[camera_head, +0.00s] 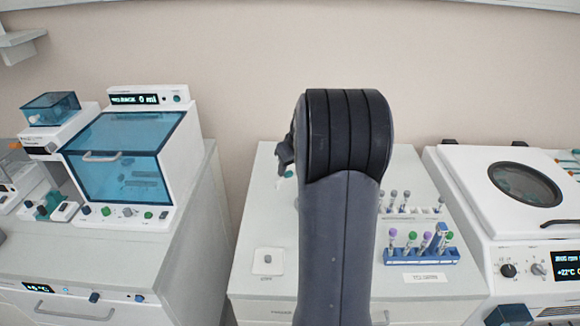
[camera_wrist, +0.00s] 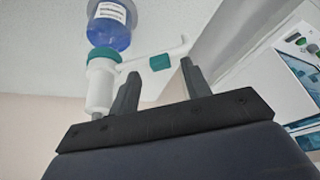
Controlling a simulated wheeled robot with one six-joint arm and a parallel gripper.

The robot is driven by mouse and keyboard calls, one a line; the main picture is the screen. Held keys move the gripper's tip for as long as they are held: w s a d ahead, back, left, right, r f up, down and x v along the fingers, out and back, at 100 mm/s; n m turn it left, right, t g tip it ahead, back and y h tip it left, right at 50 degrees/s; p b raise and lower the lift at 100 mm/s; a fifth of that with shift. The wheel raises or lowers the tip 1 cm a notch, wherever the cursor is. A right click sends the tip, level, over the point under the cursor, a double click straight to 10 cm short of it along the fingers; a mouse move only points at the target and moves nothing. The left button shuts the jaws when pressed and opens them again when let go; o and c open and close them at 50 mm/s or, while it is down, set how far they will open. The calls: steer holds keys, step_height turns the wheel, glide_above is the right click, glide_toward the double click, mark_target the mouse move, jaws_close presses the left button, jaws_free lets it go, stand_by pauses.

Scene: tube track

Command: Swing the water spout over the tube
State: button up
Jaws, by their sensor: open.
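In the wrist view, a water dispenser shows a bottle of blue liquid (camera_wrist: 109,32), a white post with a teal collar (camera_wrist: 100,88), and a thin white spout (camera_wrist: 140,62) reaching right. A teal block (camera_wrist: 160,62) is on the spout. My gripper (camera_wrist: 160,68) is open, its two dark fingers apart with the teal block appearing between their tips. I cannot tell whether they touch it. In the head view my arm hides most of the dispenser. Which tube belongs under the spout cannot be told; a small square holder (camera_head: 267,262) stands on the bench's front left.
A blue rack (camera_head: 420,257) with several capped tubes stands on the bench right of my arm, with more tubes (camera_head: 400,200) behind it. A blue-windowed machine (camera_head: 125,160) is at left, a round-lidded machine (camera_head: 515,190) at right. The bench's front left is mostly clear.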

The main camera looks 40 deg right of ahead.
steer(key=shift+x, duration=0.9)
steer(key=shift+c, duration=0.2)
jaws_close()
